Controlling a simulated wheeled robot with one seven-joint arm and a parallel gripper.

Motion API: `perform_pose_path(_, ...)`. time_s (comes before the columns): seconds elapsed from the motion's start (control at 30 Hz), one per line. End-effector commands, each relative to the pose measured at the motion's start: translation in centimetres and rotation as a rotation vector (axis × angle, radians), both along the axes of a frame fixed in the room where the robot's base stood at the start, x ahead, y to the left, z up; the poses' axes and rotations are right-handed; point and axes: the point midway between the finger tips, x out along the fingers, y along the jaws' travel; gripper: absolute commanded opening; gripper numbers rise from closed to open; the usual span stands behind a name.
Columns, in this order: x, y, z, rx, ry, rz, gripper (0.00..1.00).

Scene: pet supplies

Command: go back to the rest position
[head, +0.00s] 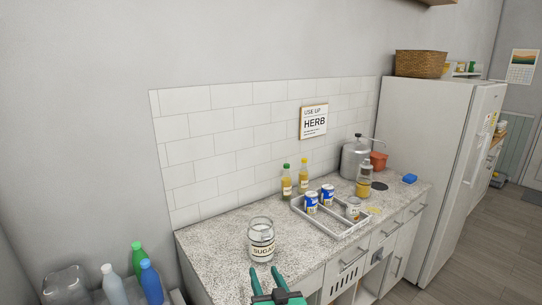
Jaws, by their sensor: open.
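My gripper (264,272) shows at the bottom of the head view, with its two green fingers pointing up. The fingers are apart and nothing shows between them. It is in front of the sugar jar (261,240), a clear jar with a label, which stands upright on the speckled counter (218,258). In the picture the fingertips are just below the jar; I cannot tell the exact gap. The rest of my arm is mostly out of view.
A grey divided tray (338,232) holds blue-and-white cans (311,202) and a smaller can. Bottles (151,283) stand lower left. A white fridge (420,150) stands right.

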Motion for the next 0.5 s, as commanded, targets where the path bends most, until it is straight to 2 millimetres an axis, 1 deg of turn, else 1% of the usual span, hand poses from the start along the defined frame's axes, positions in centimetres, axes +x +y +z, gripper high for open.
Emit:
perform_pose_path(0.03,-0.9,0.7,-1.2,0.035,0.000,-0.013,0.42)
perform_pose_path(0.27,-5.2,2.2,-5.5,0.142,-0.015,-0.093,0.42)
perform_pose_path(0.37,-7.5,2.7,-7.4,0.175,-0.014,-0.131,0.42)
perform_pose_path(0.5,-11.1,3.2,-10.1,0.204,-0.007,-0.182,0.42)
